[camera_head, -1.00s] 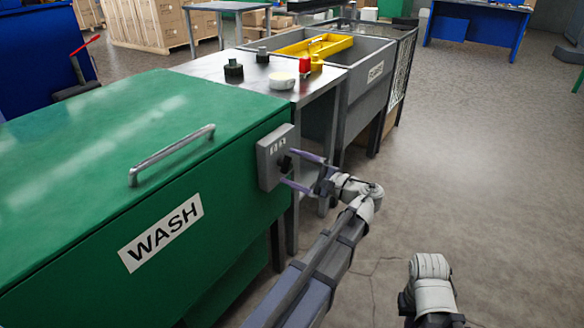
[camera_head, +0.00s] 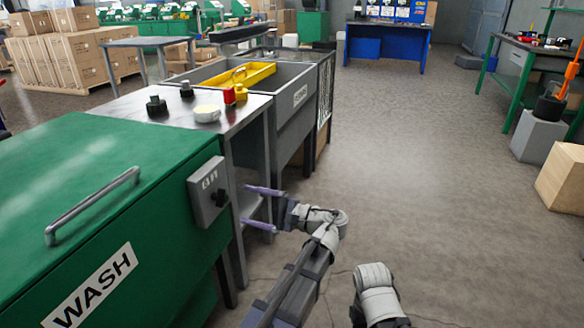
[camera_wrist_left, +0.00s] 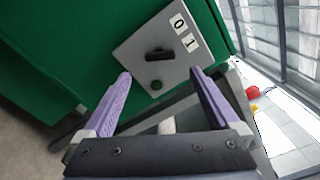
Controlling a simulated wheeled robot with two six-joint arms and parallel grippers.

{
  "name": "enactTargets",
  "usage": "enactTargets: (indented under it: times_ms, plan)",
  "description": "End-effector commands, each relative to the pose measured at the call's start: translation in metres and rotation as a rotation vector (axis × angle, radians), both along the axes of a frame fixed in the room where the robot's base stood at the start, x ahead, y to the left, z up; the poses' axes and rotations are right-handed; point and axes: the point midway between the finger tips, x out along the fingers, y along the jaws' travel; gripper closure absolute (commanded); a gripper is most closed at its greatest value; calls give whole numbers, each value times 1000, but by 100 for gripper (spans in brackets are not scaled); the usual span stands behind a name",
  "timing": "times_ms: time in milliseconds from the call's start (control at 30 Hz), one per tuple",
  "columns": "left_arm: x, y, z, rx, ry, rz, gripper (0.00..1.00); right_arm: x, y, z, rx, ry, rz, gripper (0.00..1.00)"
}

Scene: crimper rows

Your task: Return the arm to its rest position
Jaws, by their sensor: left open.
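My left gripper (camera_head: 247,206) is open and empty, with its two purple fingers spread. Its fingertips are a small gap to the right of the grey switch box (camera_head: 208,196) in the head view. The box sits on the end of the green WASH cabinet (camera_head: 98,195) and carries a dark knob. In the left wrist view the box (camera_wrist_left: 178,45) lies beyond and between the fingers (camera_wrist_left: 160,73), with 0 and 1 labels, a black knob and a smaller dark green round part. A pale part of my right arm shows at the bottom of the head view; its gripper is out of frame.
A metal table (camera_head: 143,109) holding small items stands behind the gripper, beside a grey sink (camera_head: 284,108) with a yellow tray (camera_head: 240,75). The floor (camera_head: 420,200) to the right is clear up to a cardboard box (camera_head: 562,180).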

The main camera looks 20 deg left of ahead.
Motion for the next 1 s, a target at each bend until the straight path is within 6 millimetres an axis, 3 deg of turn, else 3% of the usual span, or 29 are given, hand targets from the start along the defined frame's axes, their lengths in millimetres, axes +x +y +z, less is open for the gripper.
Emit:
enactTargets:
  times_ms: [133, 267, 400, 600, 833, 967, 1000]
  plan:
    - [-6, -2, -9, -54, -9, -8, 5, 0, 0, 3, 0, 0, 0, 100]
    - [-23, -14, -44, -252, -35, -26, 5, 0, 0, 10, 0, 0, 0, 100]
    - [-52, -47, -96, -566, -72, -22, 5, 0, 0, 20, -1, 1, 1, 100]
    - [-97, -115, -150, -980, -102, 43, 5, 0, 0, 31, -2, 0, 1, 100]
    - [-141, -183, -173, -1303, -99, 150, 5, 0, -1, 39, -2, 0, 1, 100]
    - [-165, -217, -175, -1453, -88, 217, 5, 0, -1, 43, -3, 0, 1, 100]
    - [-165, -220, -163, -1465, -87, 224, 5, 0, -1, 56, -3, 1, 1, 100]
